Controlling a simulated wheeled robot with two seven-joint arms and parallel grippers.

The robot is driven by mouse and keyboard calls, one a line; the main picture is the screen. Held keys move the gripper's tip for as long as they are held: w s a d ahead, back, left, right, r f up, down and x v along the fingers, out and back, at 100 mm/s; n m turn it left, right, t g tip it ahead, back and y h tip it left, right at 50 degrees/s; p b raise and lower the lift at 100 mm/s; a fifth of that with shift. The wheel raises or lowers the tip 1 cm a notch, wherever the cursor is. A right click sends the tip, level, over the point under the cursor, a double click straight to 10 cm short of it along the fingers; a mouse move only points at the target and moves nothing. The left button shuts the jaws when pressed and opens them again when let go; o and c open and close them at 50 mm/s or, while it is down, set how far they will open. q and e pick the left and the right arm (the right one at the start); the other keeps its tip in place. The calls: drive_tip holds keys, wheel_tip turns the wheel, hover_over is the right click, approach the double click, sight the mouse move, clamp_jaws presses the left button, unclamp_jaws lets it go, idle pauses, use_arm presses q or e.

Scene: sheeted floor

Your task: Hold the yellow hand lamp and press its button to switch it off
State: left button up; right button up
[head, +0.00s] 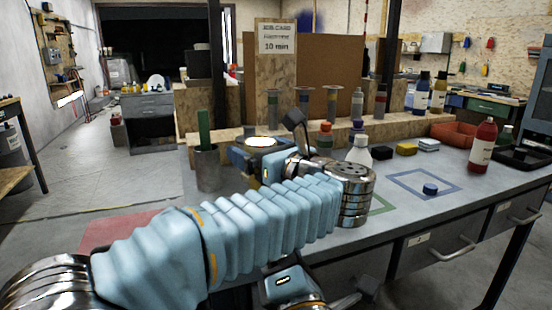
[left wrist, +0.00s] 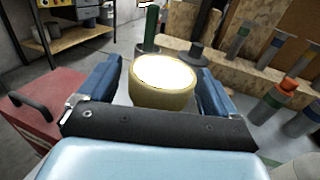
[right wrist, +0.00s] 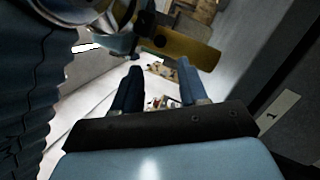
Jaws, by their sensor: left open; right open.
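The yellow hand lamp (left wrist: 162,98) shows in the left wrist view as a round yellow body with a bright, lit white face. In the head view its glowing face (head: 264,142) shows at my left gripper (head: 268,155). The left gripper is open, with one blue finger on each side of the lamp (left wrist: 163,85); I cannot tell if they touch it. The lamp's button is not clearly visible. My right gripper (right wrist: 158,88) is open and empty, low by the table's front. A yellow bar (right wrist: 180,45) with a dark round part is above it; I cannot tell if it belongs to the lamp.
A holder with a green rod (head: 204,135) stands left of the lamp. A white bottle (head: 359,152), a red bottle (head: 482,145) and a blue cap (head: 430,189) are on the table. Drawers (head: 436,249) line the table front. A red cabinet (left wrist: 40,105) is at the left.

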use_arm(q)
drive_tip(key=shift+w+a, duration=0.35)
drive_tip(key=shift+w, duration=0.15)
drive_tip(key=c, duration=1.1)
drive_tip(key=shift+c, duration=0.2)
use_arm(e)
clamp_jaws()
idle(2.5)
